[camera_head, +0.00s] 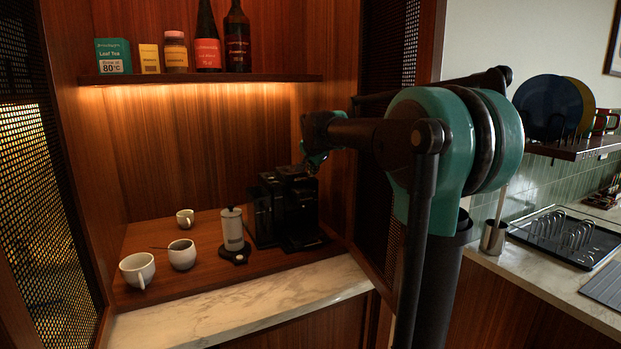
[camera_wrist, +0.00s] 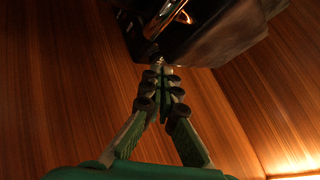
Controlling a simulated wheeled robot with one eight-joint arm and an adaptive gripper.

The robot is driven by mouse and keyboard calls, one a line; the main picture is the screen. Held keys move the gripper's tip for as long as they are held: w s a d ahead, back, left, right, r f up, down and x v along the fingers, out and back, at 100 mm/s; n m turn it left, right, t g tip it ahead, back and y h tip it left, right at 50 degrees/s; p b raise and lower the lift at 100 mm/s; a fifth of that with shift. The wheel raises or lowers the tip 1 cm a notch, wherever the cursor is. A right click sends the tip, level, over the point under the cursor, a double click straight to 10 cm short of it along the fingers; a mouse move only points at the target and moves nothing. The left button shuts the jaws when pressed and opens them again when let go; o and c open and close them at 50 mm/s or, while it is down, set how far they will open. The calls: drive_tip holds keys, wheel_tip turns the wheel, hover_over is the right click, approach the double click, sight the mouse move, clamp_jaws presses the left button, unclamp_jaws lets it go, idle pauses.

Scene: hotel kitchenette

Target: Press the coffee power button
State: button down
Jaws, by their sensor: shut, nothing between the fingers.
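The black coffee machine (camera_head: 300,215) stands at the right of the wooden niche. My gripper (camera_head: 313,165) is at the machine's top, its fingertips small and dark in the head view. In the wrist view the green fingers of my gripper (camera_wrist: 159,66) are closed together and empty. Their tips point at the lower edge of the black coffee machine (camera_wrist: 205,30), very near or touching it; I cannot tell which. A shiny, reflective part of the machine shows just above the tips. I cannot make out the power button.
A glass press or grinder (camera_head: 232,230) stands left of the machine. A white mug (camera_head: 138,270) and two smaller cups stand further left. A shelf (camera_head: 200,78) with bottles and boxes hangs above. The niche's side wall is close on the right.

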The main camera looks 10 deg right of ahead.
sight(313, 180)
drive_tip(key=shift+r, duration=0.1)
drive_tip(key=shift+r, duration=3)
